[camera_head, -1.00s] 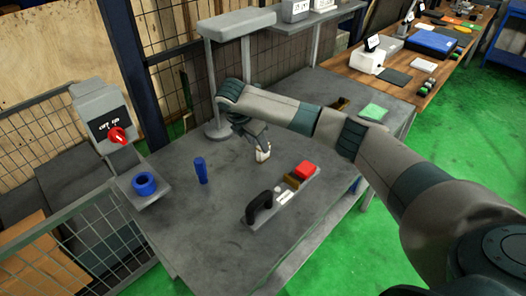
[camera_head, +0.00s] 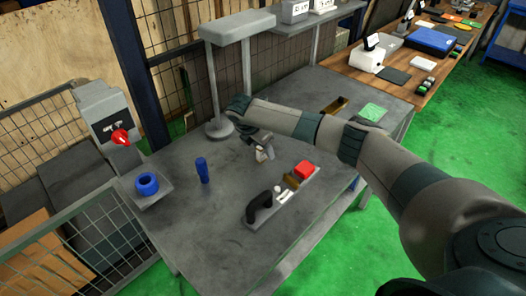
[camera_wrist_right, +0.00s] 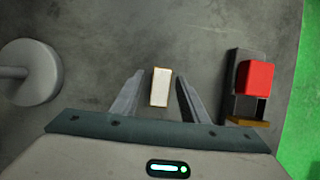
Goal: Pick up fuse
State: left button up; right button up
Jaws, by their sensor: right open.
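The fuse (camera_wrist_right: 160,87) appears to be the small whitish block with a tan edge on the grey table. It also shows small in the head view (camera_head: 261,156), partly hidden by my right gripper. My right gripper (camera_wrist_right: 159,80) is open, with one finger on each side of the fuse and a visible gap to both. I cannot tell how high the fingertips are above the table. My left gripper is not in view.
A grey tray (camera_head: 262,220) with a black handle, small white pieces and a red block (camera_head: 304,169) lies to the right. A blue cylinder (camera_head: 202,170) stands at left, near a blue ring (camera_head: 147,184). A grey lamp-like stand (camera_head: 219,128) is behind.

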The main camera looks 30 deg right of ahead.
grip_shut()
jog(key=shift+r, duration=0.1)
dwell(0.3)
jog(key=shift+r+b, duration=0.3)
jog(key=shift+r, duration=0.1)
jog(key=r, duration=0.1)
jog(key=r+b, duration=0.1)
jog(key=r, duration=0.1)
jog(key=shift+s+d+r, duration=0.1)
jog(key=shift+d, duration=0.3)
jog(key=s+d+r+b, duration=0.3)
jog(key=s+d+r, duration=0.2)
jog(key=d+r, duration=0.2)
jog(key=shift+d+b, duration=0.35)
jog(key=shift+d, duration=0.95)
jog(key=shift+f, duration=0.1)
